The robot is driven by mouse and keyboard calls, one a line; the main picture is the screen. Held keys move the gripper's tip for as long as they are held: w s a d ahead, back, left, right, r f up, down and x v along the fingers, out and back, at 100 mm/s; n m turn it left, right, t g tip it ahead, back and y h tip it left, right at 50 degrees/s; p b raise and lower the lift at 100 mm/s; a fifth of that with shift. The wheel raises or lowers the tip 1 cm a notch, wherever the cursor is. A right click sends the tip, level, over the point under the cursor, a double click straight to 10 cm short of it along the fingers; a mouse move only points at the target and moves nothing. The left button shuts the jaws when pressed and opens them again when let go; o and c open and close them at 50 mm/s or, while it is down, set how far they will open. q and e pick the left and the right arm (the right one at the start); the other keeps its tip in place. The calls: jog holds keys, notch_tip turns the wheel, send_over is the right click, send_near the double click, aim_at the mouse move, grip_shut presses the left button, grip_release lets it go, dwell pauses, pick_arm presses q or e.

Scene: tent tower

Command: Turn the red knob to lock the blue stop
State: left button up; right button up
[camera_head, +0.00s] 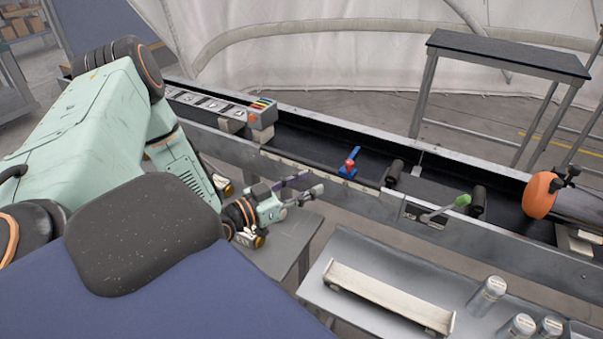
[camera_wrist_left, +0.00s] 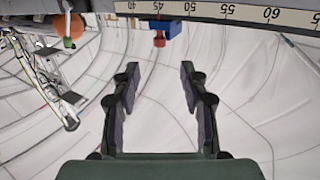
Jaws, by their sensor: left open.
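The blue stop (camera_head: 354,154) sits on the front edge of the long dark rail in the head view. The small red knob (camera_head: 347,170) is on its near side. In the left wrist view the blue stop (camera_wrist_left: 171,28) is at the top middle, beside a numbered scale, and the red knob (camera_wrist_left: 159,39) hangs below it. My left gripper (camera_head: 309,187) is open and empty, to the left of the stop and apart from it. In the left wrist view its spread fingers (camera_wrist_left: 160,72) point toward the knob, with a gap between. My right gripper is not in view.
Behind the rail's front edge (camera_head: 300,170) stand black rollers (camera_head: 395,172). A green-tipped lever (camera_head: 462,201) and an orange rounded object (camera_head: 540,196) are farther right. A grey bench (camera_head: 375,323) in front holds a long pale bar (camera_head: 385,295) and several cans (camera_head: 488,294).

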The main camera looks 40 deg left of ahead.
pick_arm(q)
jog(key=shift+s+a, duration=0.1)
jog(key=shift+s, duration=0.4)
